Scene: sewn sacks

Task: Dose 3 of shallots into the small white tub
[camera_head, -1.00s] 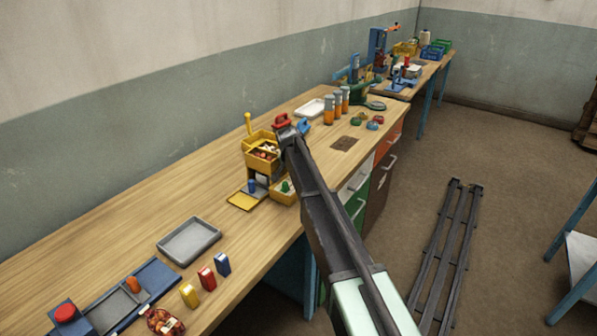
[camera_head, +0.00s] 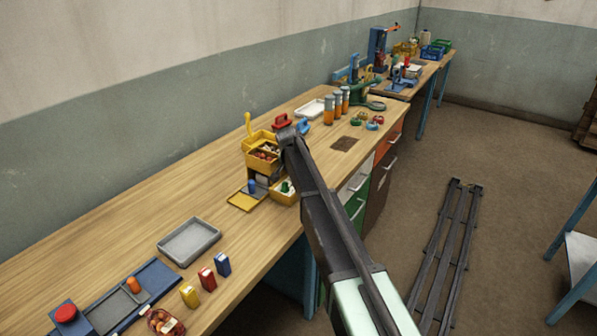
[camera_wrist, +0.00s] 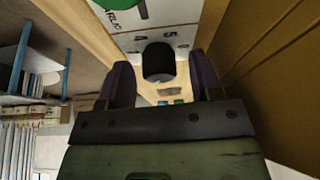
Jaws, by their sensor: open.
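A yellow dispenser (camera_head: 262,160) with produce in its open bin stands on the bench, a white thing (camera_head: 262,180) below it; I cannot tell whether that is the small white tub. My gripper (camera_wrist: 161,88) is open. In the wrist view, a black round knob (camera_wrist: 158,62) lies between and beyond its two fingers, not visibly gripped. Behind the knob is a white panel (camera_wrist: 170,20) with "4", "5" and an upside-down "GARLIC". A green part (camera_wrist: 122,8) shows at the top edge. In the head view my arm's end hides the fingers. I cannot single out the shallots.
A yellow wall (camera_wrist: 270,80) stands close on the right in the wrist view. On the bench are a grey tray (camera_head: 188,241), small yellow, red and blue boxes (camera_head: 207,279), orange-capped jars (camera_head: 336,105) and a white tray (camera_head: 309,109).

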